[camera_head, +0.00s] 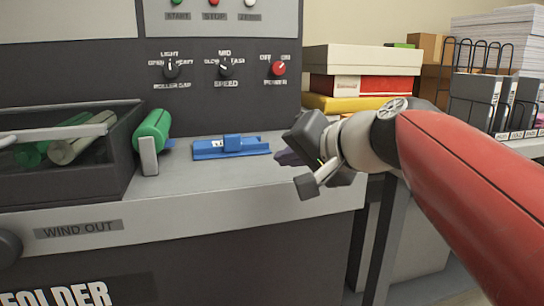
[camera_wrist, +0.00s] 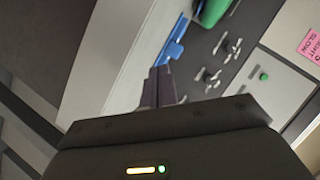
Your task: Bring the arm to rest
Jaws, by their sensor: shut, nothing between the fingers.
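My arm, with red and pale grey links, reaches in from the right in the head view. My gripper (camera_head: 286,157) is just above the right end of the machine's light grey ledge (camera_head: 235,182). Its dark fingers point left, towards a blue tool (camera_head: 232,147) lying on the ledge, and are apart from it. In the wrist view my gripper (camera_wrist: 158,72) shows its two fingers together with nothing between them. The blue tool also shows there, beyond the fingertips (camera_wrist: 175,48).
A green roll (camera_head: 152,131) rests at the ledge's left, beside an open dark bin (camera_head: 75,180) of rolls. The control panel with knobs, including a red power knob (camera_head: 279,68), stands behind. Boxes (camera_head: 362,60) and wire racks (camera_head: 470,75) fill the right-hand table.

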